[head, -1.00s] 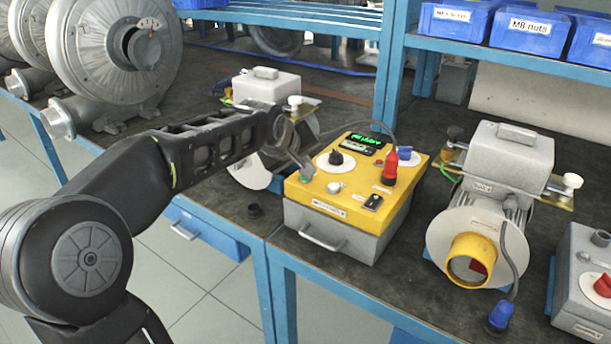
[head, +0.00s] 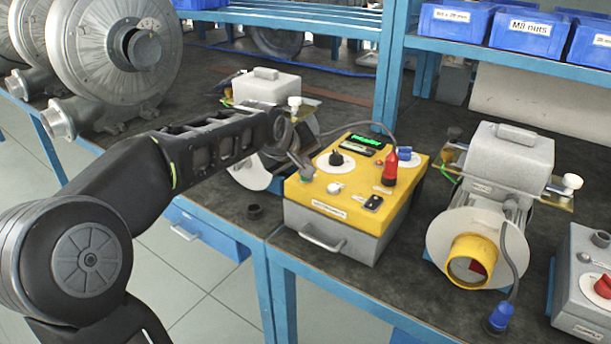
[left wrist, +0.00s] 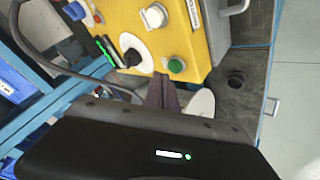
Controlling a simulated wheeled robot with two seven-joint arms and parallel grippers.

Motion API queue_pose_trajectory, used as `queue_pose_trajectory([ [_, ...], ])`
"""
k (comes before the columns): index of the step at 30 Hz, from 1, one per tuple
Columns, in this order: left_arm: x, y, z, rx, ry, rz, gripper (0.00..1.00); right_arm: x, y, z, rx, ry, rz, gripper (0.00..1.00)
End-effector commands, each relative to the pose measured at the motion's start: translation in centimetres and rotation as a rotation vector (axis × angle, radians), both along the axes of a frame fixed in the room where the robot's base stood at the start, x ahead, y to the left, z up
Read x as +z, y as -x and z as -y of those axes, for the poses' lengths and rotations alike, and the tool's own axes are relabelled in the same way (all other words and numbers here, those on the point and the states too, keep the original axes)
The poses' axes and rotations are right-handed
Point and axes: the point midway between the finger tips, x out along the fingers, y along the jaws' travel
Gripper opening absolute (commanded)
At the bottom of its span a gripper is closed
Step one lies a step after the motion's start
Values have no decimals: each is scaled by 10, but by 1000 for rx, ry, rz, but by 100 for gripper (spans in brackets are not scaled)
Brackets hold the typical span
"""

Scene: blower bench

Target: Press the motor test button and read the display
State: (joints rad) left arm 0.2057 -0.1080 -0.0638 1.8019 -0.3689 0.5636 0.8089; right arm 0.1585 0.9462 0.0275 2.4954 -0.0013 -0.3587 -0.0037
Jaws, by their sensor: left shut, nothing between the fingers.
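The yellow-topped test box (head: 405,180) sits on the bench with a small display (head: 365,142) showing green characters too small to read. A black knob (head: 336,159) and a pale round button or lamp (head: 334,188) are on its panel. My left gripper (head: 306,172) is over the panel's left edge. In the left wrist view its shut, empty fingers (left wrist: 163,92) point towards the panel, close to a green button (left wrist: 176,65); I cannot tell whether they touch it. The gripper hides that button in the head view. The display (left wrist: 106,50) shows edge-on there. My right gripper is not in view.
A blower motor (head: 505,190) stands to the right, another unit (head: 266,88) behind my arm. The bench front (head: 255,212) left of the box holds only a small black cap.

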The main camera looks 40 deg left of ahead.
Motion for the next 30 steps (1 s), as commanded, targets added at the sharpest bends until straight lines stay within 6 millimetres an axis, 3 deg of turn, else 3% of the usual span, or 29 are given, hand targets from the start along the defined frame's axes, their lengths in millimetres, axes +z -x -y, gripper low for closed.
queue_pose_trajectory([
  [30, -8, 0, 0, 0, 0, 0, 0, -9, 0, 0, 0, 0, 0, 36],
])
